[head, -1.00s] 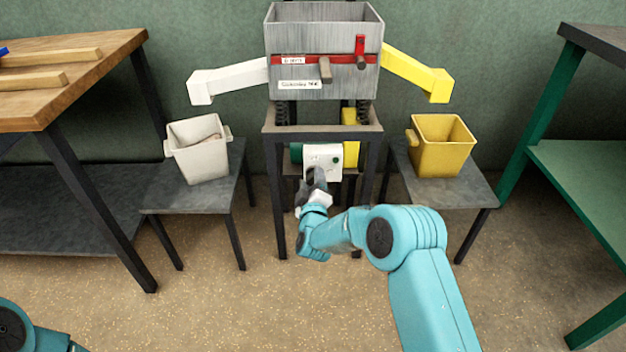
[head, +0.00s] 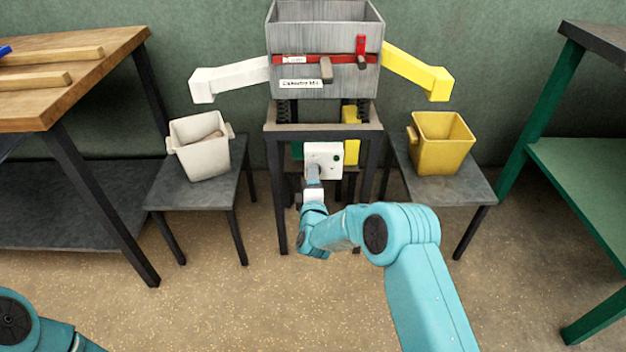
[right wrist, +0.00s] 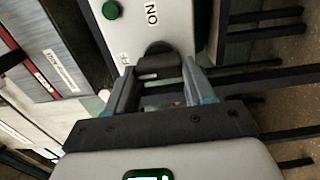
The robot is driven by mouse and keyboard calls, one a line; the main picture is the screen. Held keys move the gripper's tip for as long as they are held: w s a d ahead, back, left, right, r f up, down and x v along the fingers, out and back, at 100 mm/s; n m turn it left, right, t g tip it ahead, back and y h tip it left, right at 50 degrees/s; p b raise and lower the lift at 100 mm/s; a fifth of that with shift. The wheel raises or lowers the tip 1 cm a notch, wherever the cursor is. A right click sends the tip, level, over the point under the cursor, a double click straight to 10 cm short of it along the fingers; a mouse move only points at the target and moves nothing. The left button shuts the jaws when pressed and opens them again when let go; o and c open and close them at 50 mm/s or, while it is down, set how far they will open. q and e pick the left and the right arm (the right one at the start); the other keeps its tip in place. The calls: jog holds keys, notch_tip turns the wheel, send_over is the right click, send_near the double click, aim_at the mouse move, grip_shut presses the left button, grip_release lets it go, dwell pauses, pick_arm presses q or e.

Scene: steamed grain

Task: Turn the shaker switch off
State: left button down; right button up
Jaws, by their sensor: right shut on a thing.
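The shaker's white switch box (head: 326,156) hangs under the shaker stand, with a green round button or lamp (head: 337,158) on its face. In the right wrist view the white face (right wrist: 160,22) carries the letters "ON", a green round part (right wrist: 111,10) and a dark switch knob (right wrist: 158,58). My right gripper (head: 313,172) is at the lower left of the box. Its two fingers (right wrist: 160,80) are shut on the dark knob, one on each side. The knob's exact setting is hard to read. My left gripper is outside the picture.
The grey shaker bin (head: 285,82) stands above, with a white chute (head: 230,77) and a yellow chute (head: 415,73). A white bucket (head: 203,160) and a yellow bucket (head: 436,160) stand on low side tables. The stand's dark legs (head: 276,205) flank the box.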

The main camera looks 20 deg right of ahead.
dwell(0.4)
jog(key=o, duration=1)
jog(key=shift+o, duration=0.2)
jog(key=p+v, duration=0.4)
jog(key=v, duration=1.2)
jog(key=shift+s+p, duration=0.15)
jog(key=shift+p, duration=0.15)
jog(key=shift+a, duration=0.1)
